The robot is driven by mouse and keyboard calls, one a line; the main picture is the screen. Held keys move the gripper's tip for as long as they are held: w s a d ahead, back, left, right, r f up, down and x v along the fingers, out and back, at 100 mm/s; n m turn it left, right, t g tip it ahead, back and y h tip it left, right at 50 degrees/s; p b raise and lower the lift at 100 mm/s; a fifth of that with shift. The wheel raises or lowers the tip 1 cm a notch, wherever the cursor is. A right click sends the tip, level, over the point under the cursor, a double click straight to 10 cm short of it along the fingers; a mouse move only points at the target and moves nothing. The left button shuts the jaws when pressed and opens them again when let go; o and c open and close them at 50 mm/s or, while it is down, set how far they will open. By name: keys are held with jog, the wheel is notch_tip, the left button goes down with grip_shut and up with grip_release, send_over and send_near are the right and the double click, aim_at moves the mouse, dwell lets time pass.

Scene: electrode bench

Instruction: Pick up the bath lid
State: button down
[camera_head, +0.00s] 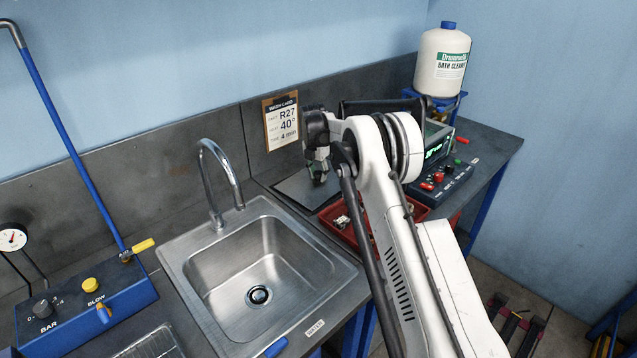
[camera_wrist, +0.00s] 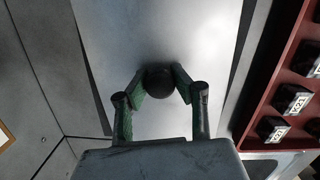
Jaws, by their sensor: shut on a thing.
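The bath lid (camera_wrist: 120,45) is a flat grey plate with a dark round knob (camera_wrist: 159,80), seen from above in the wrist view. My gripper (camera_wrist: 160,86) is shut on this knob, with a green-padded finger on either side. In the head view part of the lid (camera_head: 292,187) shows behind the sink's right corner, and my gripper (camera_head: 317,172) is over it. My arm hides the rest of the lid there. I cannot tell whether the lid is resting or slightly raised.
A red tray (camera_wrist: 268,78) with several dark labelled pieces lies right of the lid. The steel sink (camera_head: 190,262) and its faucet (camera_head: 222,175) are to the left in the head view. A control box (camera_head: 447,181) and a white cleaner jug (camera_head: 440,62) stand at the right.

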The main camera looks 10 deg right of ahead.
aim_at(319, 172)
jog(key=shift+r, duration=0.15)
jog(key=shift+r, duration=0.35)
notch_tip(319, 172, up, 3)
jog(key=shift+f+b, duration=0.1)
jog(key=shift+b, duration=0.4)
jog(key=s+a+r, duration=0.5)
jog(key=a+r, duration=0.5)
jog(key=shift+a+r, duration=0.25)
jog(key=shift+r, duration=0.15)
jog(key=shift+s, duration=0.1)
